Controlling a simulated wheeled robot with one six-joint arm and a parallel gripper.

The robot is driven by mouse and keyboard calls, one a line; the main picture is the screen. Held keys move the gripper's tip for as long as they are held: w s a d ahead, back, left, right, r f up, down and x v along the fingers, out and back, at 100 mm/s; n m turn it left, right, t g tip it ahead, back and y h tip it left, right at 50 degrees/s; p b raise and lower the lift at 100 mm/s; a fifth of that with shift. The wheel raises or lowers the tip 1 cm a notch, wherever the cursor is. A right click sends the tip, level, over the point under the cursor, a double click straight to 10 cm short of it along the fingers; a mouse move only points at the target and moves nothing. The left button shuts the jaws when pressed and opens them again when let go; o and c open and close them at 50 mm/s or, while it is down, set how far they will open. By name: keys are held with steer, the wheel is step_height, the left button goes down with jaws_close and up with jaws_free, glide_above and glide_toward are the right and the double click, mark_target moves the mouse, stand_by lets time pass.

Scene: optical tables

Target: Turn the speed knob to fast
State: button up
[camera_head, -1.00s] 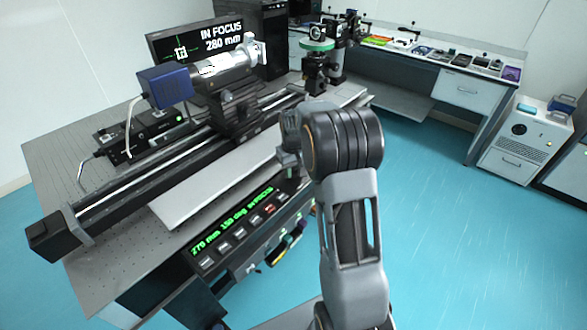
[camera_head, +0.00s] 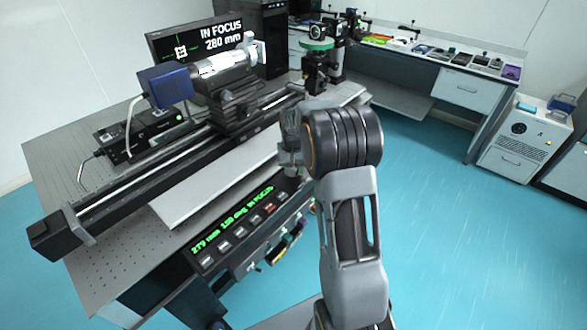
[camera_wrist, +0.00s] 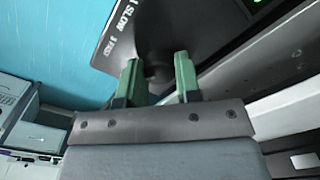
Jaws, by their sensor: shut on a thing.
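The control panel (camera_head: 203,249) runs along the front edge of the optical table, with a green lit readout and a row of buttons. In the wrist view the dark panel (camera_wrist: 215,22) carries the printed words SLOW and FAST. The dark speed knob (camera_wrist: 156,64) shows between the two green-grey fingers of my gripper (camera_wrist: 157,76), which is shut on it. The knob's pointer cannot be made out. In the head view my arm hides the knob and the fingertips at the panel's right end.
A rail with a blue camera (camera_head: 165,86) and lens barrel stands on the optical table (camera_head: 50,150). A monitor (camera_head: 196,45) behind reads IN FOCUS 280 mm. A second bench (camera_head: 425,52) with small parts and a white cabinet (camera_head: 516,152) stand at the right. Blue floor between is clear.

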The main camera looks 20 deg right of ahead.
steer(key=o, duration=0.9)
step_height(320, 180, up, 14)
steer(key=shift+f, duration=0.1)
steer(key=shift+w, duration=0.1)
stand_by(0.5)
steer(key=shift+s+a+f+n+t+p, duration=0.2)
steer(key=shift+s+a+n+t+p, duration=0.35)
steer(key=shift+s+a, duration=2.25)
steer(key=shift+s+a+f+n+t+p, duration=0.2)
steer(key=shift+s+a+n+t, duration=0.55)
steer(key=shift+s, duration=3.9)
steer(key=shift+s+a+f+n+t+p, duration=0.15)
steer(key=shift+s+a+n+t+p, duration=0.4)
steer(key=shift+s+a, duration=2.25)
